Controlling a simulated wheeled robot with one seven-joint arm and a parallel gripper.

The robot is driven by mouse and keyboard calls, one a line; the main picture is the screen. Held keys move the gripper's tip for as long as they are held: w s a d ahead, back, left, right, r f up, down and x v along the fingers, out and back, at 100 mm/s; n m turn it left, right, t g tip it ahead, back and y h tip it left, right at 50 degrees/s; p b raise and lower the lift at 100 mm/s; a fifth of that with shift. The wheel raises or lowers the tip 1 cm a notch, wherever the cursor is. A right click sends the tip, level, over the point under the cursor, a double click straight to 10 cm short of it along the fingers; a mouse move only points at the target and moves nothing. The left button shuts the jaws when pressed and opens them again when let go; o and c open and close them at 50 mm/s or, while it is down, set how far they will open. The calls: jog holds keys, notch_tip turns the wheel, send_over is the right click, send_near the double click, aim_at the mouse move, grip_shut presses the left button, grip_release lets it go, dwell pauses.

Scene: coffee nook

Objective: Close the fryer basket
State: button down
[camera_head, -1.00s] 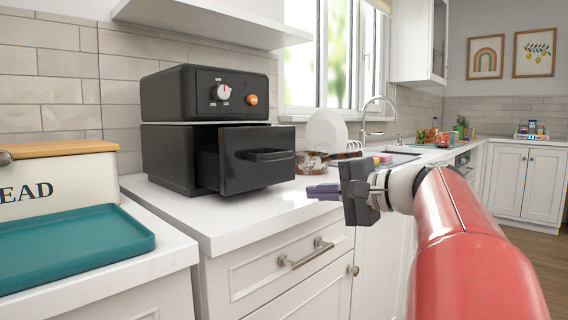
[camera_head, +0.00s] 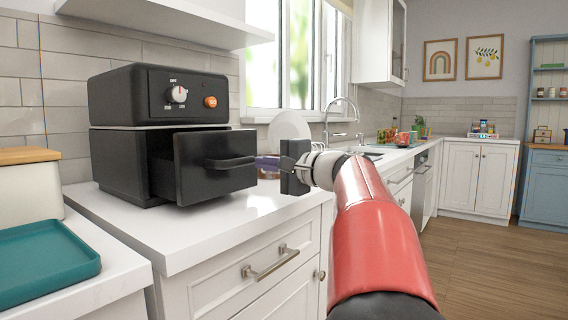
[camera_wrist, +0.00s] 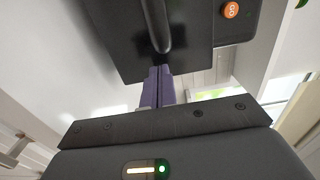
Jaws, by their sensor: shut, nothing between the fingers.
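The black air fryer (camera_head: 140,95) stands on the white counter against the tiled wall. Its basket (camera_head: 206,166) is partly pulled out, with a dark gap visible at its left side. The basket handle (camera_head: 230,162) sticks out from the front panel, and it also shows in the wrist view (camera_wrist: 157,25). My gripper (camera_head: 262,162) is shut and empty, with purple fingers level with the handle and close to its right end. In the wrist view the fingertips (camera_wrist: 158,72) are right by the handle's end; I cannot tell whether they touch.
A teal tray (camera_head: 45,262) and a white bread box with a wooden lid (camera_head: 28,190) sit on the counter at left. A shelf (camera_head: 165,18) hangs above the fryer. Counter in front of the basket (camera_head: 165,238) is clear. Dishes and the sink lie behind my gripper.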

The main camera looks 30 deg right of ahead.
jog(key=shift+w+a, duration=0.2)
jog(key=shift+w, duration=0.4)
jog(key=p+x, duration=0.1)
jog(key=x, duration=1)
jog(key=shift+p, duration=0.3)
jog(key=shift+r, duration=0.15)
